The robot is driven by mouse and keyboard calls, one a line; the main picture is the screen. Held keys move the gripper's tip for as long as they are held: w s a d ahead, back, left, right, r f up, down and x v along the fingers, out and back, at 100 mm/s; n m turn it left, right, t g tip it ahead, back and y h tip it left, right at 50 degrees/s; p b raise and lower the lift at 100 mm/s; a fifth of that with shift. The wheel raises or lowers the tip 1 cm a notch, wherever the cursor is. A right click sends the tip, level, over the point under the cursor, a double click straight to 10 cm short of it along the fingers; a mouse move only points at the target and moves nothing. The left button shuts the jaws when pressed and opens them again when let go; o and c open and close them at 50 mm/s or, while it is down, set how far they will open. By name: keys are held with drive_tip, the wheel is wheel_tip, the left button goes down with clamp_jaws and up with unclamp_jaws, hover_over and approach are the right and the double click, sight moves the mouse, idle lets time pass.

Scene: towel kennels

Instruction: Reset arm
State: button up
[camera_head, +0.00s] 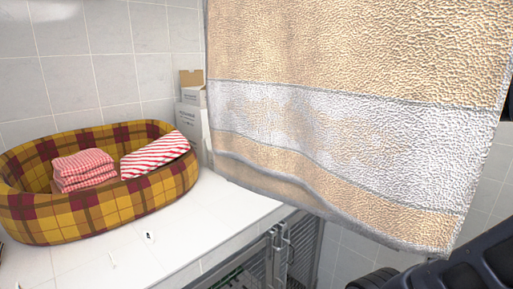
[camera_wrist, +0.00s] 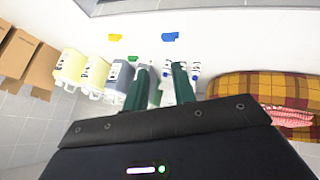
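My gripper (camera_wrist: 162,67) shows in the wrist view with its two dark green fingers apart. No cloth shows between them, only bottles beyond. A large beige towel (camera_head: 350,45) with a white band hangs close in front of the head camera and covers much of the right side; its top edge is out of frame. No towel like it shows in the wrist view. A dark part of what looks like my arm (camera_head: 485,262) shows at the lower right of the head view, with the fingers not visible there.
A plaid pet bed (camera_head: 110,205) on the white counter (camera_head: 205,225) holds folded red-and-white cloths (camera_head: 82,167). A wire kennel door (camera_head: 290,250) is below. The wrist view, apparently upside down, shows jugs (camera_wrist: 95,72), cardboard boxes (camera_wrist: 28,58) and the plaid bed (camera_wrist: 255,88).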

drive_tip(key=s+d+f+m+g+h, duration=0.1)
drive_tip(key=s+d+f+m, duration=0.2)
drive_tip(key=s, duration=0.3)
drive_tip(key=s+d+f+m+g, duration=0.2)
drive_tip(key=s+d+f+m, duration=0.1)
drive_tip(key=s+d+m, duration=0.2)
drive_tip(key=shift+s+f+m+h, duration=0.2)
drive_tip(key=shift+s+m+h, duration=0.2)
drive_tip(key=shift+s+m, duration=0.35)
